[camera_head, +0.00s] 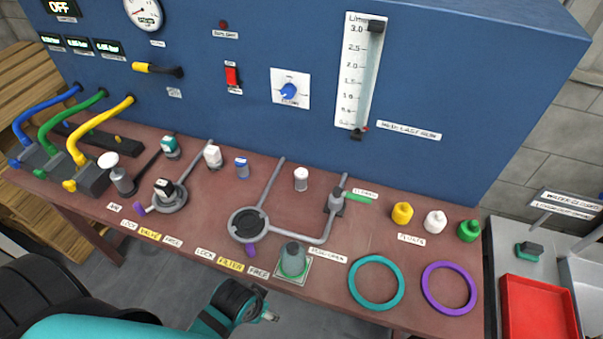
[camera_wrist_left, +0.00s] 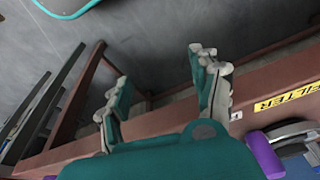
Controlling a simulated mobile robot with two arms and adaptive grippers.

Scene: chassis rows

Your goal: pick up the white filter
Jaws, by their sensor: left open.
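Several small parts stand in a row on the brown bench (camera_head: 205,215). One white cylinder (camera_head: 301,178) stands behind the round grey filter housing (camera_head: 248,223). Another white part with a grey body (camera_head: 213,157) stands further left, beside a blue-topped one (camera_head: 241,168). I cannot read which one is the filter. My left gripper (camera_head: 262,314) is in front of the bench's front edge, well short of these parts. In the left wrist view its two fingers (camera_wrist_left: 162,88) are spread with nothing between them. My right gripper is not in view.
A yellow FILTER label (camera_wrist_left: 287,97) and a purple lever (camera_wrist_left: 264,155) lie close to my left gripper. A grey-green dome (camera_head: 293,260) stands on the front edge. Teal (camera_head: 354,283) and purple (camera_head: 427,286) rings lie right. The blue panel (camera_head: 430,110) closes the back.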

